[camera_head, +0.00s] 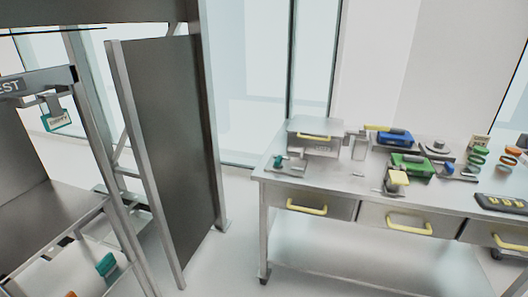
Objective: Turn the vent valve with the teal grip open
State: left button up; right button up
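A small fixture with a teal grip (279,161) stands at the left end of the metal workbench (340,190). It is too small to tell whether it is the vent valve or how its grip is turned. Another teal piece (106,264) shows low at the left, on the lower level of a metal rack (75,207). What it is cannot be made out. Neither of my grippers is in view.
A grey box with a yellow handle (314,137), blue (394,139) and green (411,163) cases, and coiled springs (478,157) stand on the bench. Drawers (308,204) have yellow handles. A dark upright panel (172,150) stands left. Floor (225,250) between is clear.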

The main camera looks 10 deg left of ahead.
aim_at(278, 164)
jog(key=z, duration=0.4)
jog(key=i, duration=0.9)
jog(key=z, duration=0.6)
